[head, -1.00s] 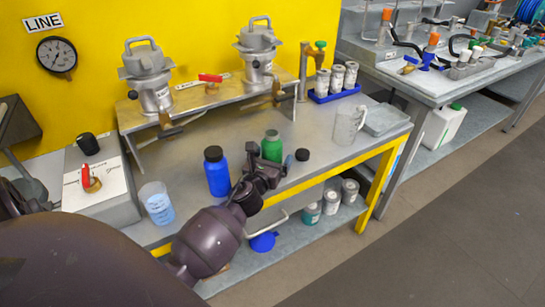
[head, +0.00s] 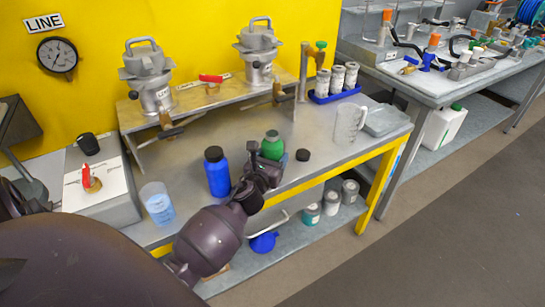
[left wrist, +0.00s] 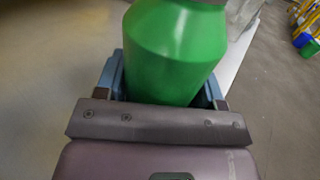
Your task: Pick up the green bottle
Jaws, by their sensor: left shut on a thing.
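The green bottle (head: 272,146) stands upright near the front edge of the grey bench, its lower part hidden behind my left gripper (head: 268,163) in the head view. In the left wrist view the green bottle (left wrist: 175,50) fills the space between the fingers of my left gripper (left wrist: 168,85), with a blue finger pad on each side. The left gripper is shut on it. I cannot tell whether the bottle's base touches the bench. My right gripper is not in view.
A blue bottle (head: 217,172) stands just left of the green bottle, and a small black cap (head: 303,155) lies to its right. The metal shelf (head: 215,97) is behind.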

